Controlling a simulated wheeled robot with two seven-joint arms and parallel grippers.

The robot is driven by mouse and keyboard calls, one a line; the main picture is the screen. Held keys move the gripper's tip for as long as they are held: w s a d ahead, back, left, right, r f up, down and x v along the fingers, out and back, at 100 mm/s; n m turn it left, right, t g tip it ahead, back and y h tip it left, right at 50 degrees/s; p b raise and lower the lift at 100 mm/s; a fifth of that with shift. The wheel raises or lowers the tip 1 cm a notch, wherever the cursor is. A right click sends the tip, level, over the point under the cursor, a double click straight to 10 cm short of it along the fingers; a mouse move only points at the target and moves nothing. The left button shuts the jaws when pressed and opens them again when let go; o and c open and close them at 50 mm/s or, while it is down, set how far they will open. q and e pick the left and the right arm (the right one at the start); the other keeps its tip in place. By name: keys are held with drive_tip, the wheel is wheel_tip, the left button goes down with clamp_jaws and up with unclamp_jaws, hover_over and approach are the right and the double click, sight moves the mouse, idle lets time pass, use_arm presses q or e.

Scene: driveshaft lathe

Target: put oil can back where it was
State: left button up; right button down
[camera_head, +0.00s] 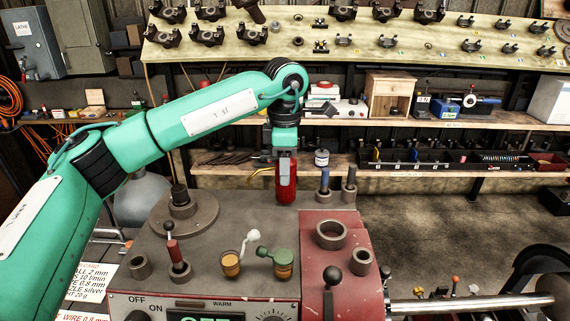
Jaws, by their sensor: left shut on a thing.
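The oil can (286,182) is red and upright, with a thin yellowish spout pointing left. It is at the back edge of the lathe's headstock top (225,215). My left gripper (286,155) points down over the can from above and is shut on its upper part. I cannot tell whether the can's base touches the headstock or hangs just above it. My right gripper is not in view.
Near the can stand two metal posts (349,185) on the right and a round flanged knob (180,212) on the left. Levers, oil cups (283,263) and ring sockets (331,234) crowd the headstock's front. Shelves with a wooden box (388,92) stand behind.

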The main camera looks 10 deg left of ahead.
use_arm(q)
drive_tip(key=shift+f, duration=0.35)
drive_tip(key=shift+a+f, duration=0.1)
drive_tip(key=shift+f, duration=0.2)
drive_tip(key=o, duration=1)
drive_tip(key=shift+r, duration=0.1)
drive_tip(key=shift+c, duration=0.2)
drive_tip(key=shift+o, duration=1)
